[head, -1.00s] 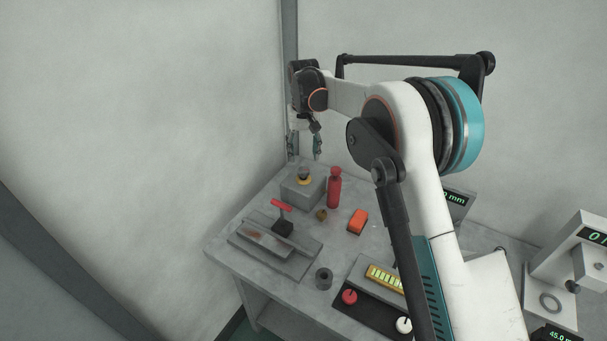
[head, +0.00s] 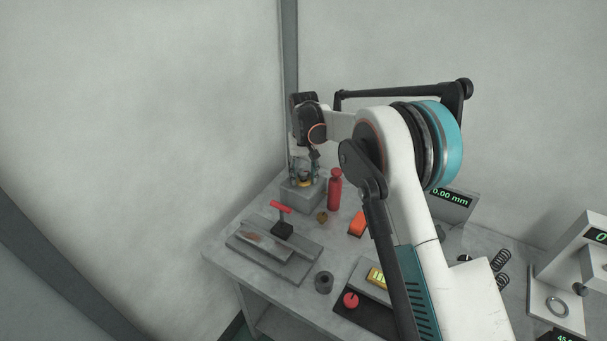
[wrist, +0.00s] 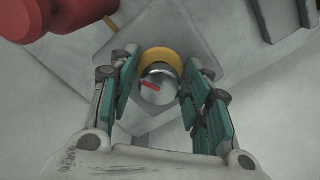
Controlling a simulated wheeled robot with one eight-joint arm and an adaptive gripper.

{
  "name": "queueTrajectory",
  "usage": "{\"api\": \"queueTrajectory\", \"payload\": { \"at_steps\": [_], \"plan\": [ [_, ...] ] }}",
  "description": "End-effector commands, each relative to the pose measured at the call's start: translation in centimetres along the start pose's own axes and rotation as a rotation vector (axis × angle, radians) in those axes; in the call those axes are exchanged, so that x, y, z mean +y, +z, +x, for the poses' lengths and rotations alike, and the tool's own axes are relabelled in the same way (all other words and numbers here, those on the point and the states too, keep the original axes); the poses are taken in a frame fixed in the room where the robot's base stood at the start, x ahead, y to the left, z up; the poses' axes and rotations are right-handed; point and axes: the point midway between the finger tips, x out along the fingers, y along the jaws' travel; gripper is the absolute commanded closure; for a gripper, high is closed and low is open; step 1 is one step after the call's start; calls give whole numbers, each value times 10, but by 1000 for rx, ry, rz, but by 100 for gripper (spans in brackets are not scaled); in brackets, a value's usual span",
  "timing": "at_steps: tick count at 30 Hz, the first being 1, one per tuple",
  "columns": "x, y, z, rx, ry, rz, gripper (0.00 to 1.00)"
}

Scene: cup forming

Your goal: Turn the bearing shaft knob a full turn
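The knob (wrist: 158,84) is a grey metal cap with a red mark on top and a yellow collar (wrist: 160,58) around its base. It sits on a grey block (head: 302,197) at the table's back left corner. My gripper (wrist: 160,100) is right above the block, its teal-padded fingers on either side of the knob in the wrist view. A gap shows between the knob and the right fingers; the left fingers are closer, and I cannot tell whether they touch. In the head view, the gripper (head: 305,172) hides most of the knob.
A red bottle (head: 334,190) stands just right of the block, with a small brass piece (head: 322,217) in front. A fixture with a red handle (head: 281,208), a dark ring (head: 324,282) and an orange box (head: 357,223) are nearby. A wall rises close behind.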

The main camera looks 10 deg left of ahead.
Motion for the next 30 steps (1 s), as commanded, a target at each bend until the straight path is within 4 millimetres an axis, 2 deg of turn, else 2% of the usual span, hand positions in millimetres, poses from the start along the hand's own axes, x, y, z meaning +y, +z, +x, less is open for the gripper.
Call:
{"api": "queueTrajectory", "payload": {
  "at_steps": [1,3,4,17,30],
  "plan": [
    [0,0,0,0,0,0,75],
    [0,0,0,0,0,0,91],
    [0,0,0,0,0,0,92],
    [0,0,0,0,0,-62,92],
    [0,0,-1,0,0,-411,92]
  ]
}}
